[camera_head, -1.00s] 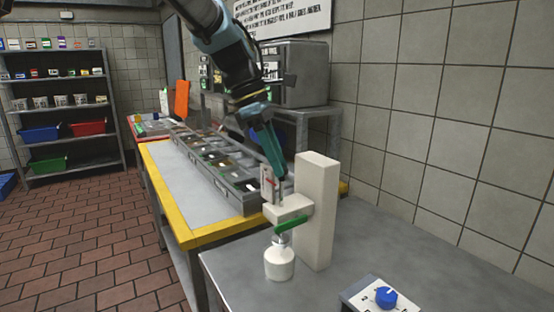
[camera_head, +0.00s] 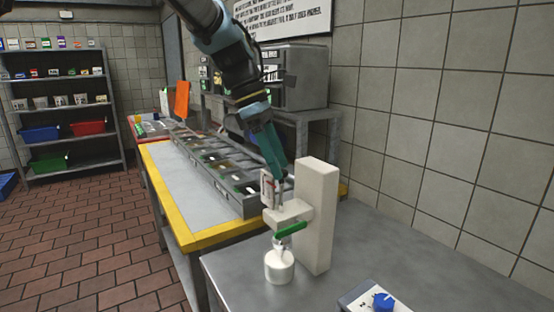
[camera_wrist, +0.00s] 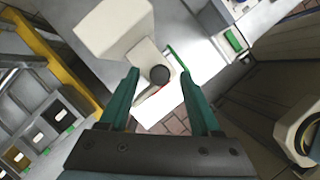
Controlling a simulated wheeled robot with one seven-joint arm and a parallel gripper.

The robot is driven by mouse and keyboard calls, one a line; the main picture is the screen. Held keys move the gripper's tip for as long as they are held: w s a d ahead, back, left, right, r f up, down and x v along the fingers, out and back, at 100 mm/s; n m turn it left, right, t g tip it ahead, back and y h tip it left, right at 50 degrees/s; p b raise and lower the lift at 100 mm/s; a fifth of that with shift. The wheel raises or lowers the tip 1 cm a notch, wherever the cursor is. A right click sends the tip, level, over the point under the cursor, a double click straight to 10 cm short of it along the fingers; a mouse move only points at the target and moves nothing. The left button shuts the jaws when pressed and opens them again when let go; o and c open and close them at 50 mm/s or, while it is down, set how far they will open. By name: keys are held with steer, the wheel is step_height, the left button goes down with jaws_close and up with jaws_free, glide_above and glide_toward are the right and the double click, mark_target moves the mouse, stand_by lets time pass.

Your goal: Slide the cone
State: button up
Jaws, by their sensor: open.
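A beige block-shaped dispenser (camera_head: 317,215) stands on the grey counter, with an arm jutting left and a green lever (camera_head: 291,229) on it. Beneath the arm stands a white, rounded, narrow-necked piece (camera_head: 279,265); I cannot tell whether this is the cone. My gripper (camera_head: 279,192) hangs just above and behind the dispenser's arm. In the wrist view my gripper (camera_wrist: 160,71) is open. The dispenser (camera_wrist: 118,28) shows ahead, with a dark round part (camera_wrist: 159,74) between the fingertips and the green lever (camera_wrist: 177,58) by the right finger. Contact is unclear.
A yellow-edged table (camera_head: 208,236) with a row of ingredient bins (camera_head: 215,167) lies behind. A small box with a blue knob (camera_head: 384,301) sits at the front. A tiled wall is on the right. The counter right of the dispenser is clear.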

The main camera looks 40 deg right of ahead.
steer(key=shift+r, duration=0.15)
steer(key=b+v, duration=0.1)
steer(key=v, duration=0.9)
steer(key=shift+r+b, duration=0.25)
steer(key=shift+b, duration=0.1)
steer(key=shift+w+a, duration=0.1)
steer(key=w+a+f+m+t, duration=0.2)
steer(key=w+a+f, duration=0.3)
steer(key=a+f, duration=0.3)
steer(key=w+a+f+m+t, duration=0.1)
steer(key=w+a+f, duration=0.45)
steer(key=a, duration=0.35)
steer(key=s+a+f+m+t+y, duration=0.1)
steer(key=s+a+f+m, duration=0.1)
steer(key=a+f, duration=0.4)
steer(key=s+a+f+m+t+y, duration=0.1)
steer(key=s+a+f+m, duration=0.2)
steer(key=a+f, duration=0.4)
steer(key=a+m, duration=0.1)
steer(key=a, duration=0.7)
steer(key=shift+s+m+y, duration=0.3)
steer(key=shift+y, duration=0.1)
